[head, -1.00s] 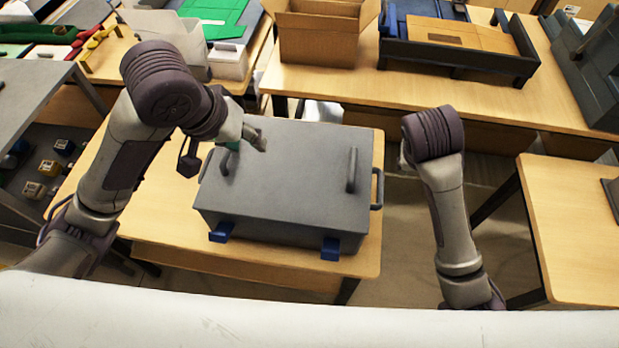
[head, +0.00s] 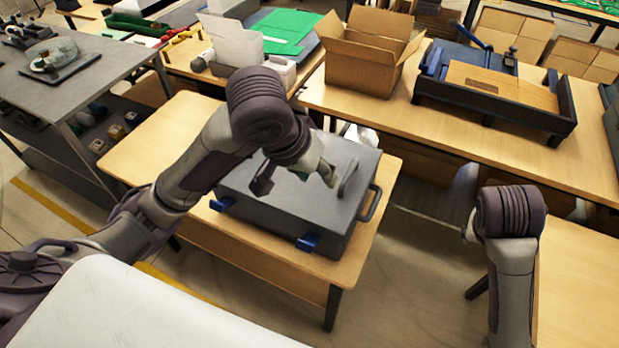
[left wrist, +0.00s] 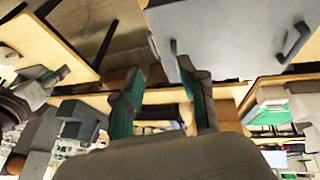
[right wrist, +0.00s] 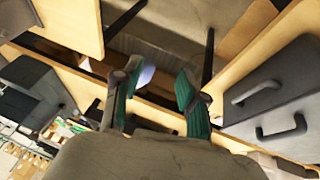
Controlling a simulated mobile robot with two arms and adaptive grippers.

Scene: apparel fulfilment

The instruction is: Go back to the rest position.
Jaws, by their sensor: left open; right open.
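My left gripper (head: 318,172) is over the lid of a closed grey case (head: 290,205) in the head view, partly hidden by its own wrist. In the left wrist view its two green-padded fingers (left wrist: 163,90) are apart with nothing between them. My right arm is at the right of the head view, where its fingers are mostly hidden. In the right wrist view the right gripper (right wrist: 158,90) is open and empty. The grey case and its handles also show at the right of that view (right wrist: 275,95).
The case stands on a wooden table (head: 150,140). Behind it a long bench (head: 400,125) bears an open cardboard box (head: 365,60) and a dark tray (head: 490,110). A grey shelf table (head: 90,65) is at the left. Open floor lies between the tables.

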